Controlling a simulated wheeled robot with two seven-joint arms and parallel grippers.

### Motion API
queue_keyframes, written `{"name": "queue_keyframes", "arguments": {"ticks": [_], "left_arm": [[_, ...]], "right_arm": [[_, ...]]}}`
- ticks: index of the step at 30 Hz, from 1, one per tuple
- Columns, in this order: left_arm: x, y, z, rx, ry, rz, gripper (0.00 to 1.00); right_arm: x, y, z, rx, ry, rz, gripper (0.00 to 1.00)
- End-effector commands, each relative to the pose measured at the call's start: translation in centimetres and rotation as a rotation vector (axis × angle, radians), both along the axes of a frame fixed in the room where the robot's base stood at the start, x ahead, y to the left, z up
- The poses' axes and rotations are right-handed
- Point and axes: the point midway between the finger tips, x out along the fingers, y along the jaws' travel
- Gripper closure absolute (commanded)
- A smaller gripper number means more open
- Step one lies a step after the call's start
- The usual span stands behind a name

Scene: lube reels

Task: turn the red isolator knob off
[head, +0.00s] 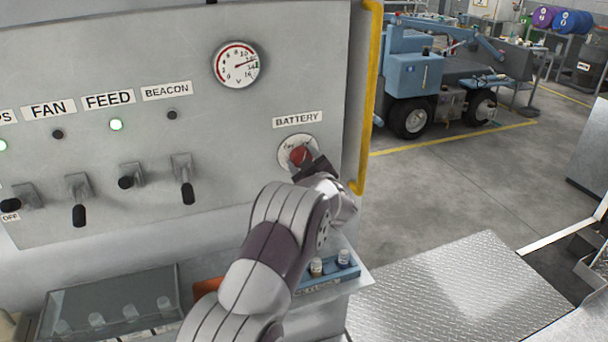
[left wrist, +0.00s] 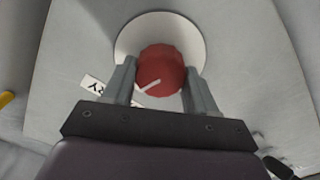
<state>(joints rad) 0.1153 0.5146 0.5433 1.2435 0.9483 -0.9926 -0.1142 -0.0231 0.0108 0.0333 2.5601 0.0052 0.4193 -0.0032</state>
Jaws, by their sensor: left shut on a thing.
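The red isolator knob (head: 299,155) sits on a round white plate (head: 284,153) below the BATTERY label (head: 297,119) on the grey panel. In the left wrist view the red knob (left wrist: 161,70) shows a white pointer line slanting across its lower part. My left gripper (head: 307,164) is at the knob; in the left wrist view its two fingers (left wrist: 160,85) stand on either side of the knob and are shut on it. The gripper and wrist hide part of the knob and plate in the head view. My right gripper is not in view.
The panel also carries a round gauge (head: 236,65), several black-handled levers, and lit green lamps, one under FEED (head: 116,125). A yellow rail (head: 368,100) runs down the panel's right edge. A shelf with small bottles (head: 343,258) is below my arm.

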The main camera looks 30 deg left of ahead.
Motion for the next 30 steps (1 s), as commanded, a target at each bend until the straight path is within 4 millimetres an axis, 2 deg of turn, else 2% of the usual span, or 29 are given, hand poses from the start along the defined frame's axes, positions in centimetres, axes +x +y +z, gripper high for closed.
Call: {"name": "queue_keyframes", "arguments": {"ticks": [1, 15, 24, 30], "left_arm": [[0.0, 0.1, -0.4, -0.023, -0.04, 0.002, 0.73], [-0.1, 0.1, -0.4, -0.314, -0.379, 0.001, 0.73], [-0.1, 0.2, -0.3, -0.486, -0.583, 0.0, 0.73], [-0.2, 0.2, -0.1, -0.577, -0.689, -0.001, 0.73]], "right_arm": [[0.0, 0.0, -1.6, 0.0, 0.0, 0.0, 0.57], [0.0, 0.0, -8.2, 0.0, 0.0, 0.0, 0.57], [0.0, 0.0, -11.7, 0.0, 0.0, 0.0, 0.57], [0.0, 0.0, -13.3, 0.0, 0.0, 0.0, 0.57]]}}
